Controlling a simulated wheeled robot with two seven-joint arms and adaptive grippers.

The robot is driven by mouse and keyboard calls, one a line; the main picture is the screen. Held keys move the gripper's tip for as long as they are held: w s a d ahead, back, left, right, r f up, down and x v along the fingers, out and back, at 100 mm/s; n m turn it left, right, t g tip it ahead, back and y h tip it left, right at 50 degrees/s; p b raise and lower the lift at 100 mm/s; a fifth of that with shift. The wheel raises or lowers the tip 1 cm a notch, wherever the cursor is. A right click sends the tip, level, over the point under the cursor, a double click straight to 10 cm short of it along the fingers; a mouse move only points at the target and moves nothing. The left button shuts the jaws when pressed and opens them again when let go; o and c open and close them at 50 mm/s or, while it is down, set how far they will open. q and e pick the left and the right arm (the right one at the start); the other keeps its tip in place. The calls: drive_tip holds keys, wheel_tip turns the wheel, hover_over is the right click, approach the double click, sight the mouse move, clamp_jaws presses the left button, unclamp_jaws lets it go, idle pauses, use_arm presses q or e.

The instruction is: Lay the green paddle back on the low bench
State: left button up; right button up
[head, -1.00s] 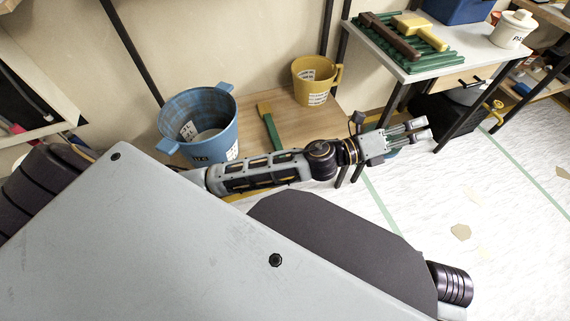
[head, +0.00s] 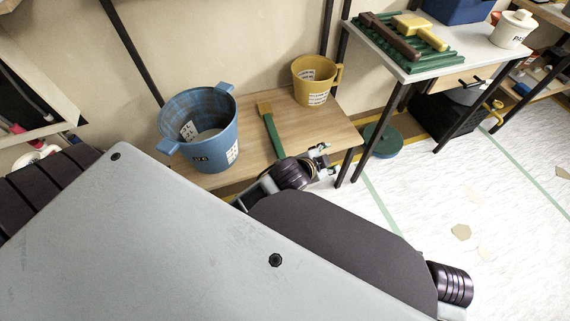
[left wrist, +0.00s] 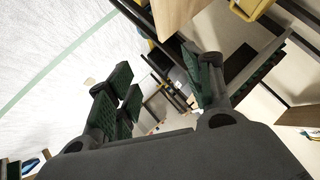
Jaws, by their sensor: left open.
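The green paddle (head: 270,129) lies on the low wooden bench (head: 320,127), its yellow end toward the wall and its green handle toward me. It sits between a blue bucket and a yellow mug. My left gripper (head: 322,158) is at the bench's front right edge, to the right of the paddle's handle end and apart from it. Its fingers are spread and empty in the left wrist view (left wrist: 165,95). My right gripper is not in view.
The blue bucket (head: 207,140) stands left on the bench, the yellow mug (head: 312,84) at its back. A white table (head: 400,62) with a green rack (head: 385,30) stands to the right. A round teal object (head: 383,141) lies on the floor beneath it.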

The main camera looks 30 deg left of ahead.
use_arm(q)
drive_tip(key=s+a+f+n+g, duration=0.2)
drive_tip(key=s+f+n+g, duration=0.1)
drive_tip(key=s, duration=0.5)
drive_tip(key=s+a+f+n+g, duration=0.2)
drive_tip(key=s+f+n+g, duration=0.2)
drive_tip(key=s+f, duration=0.2)
drive_tip(key=shift+s+a, duration=0.4)
drive_tip(key=shift+s, duration=0.7)
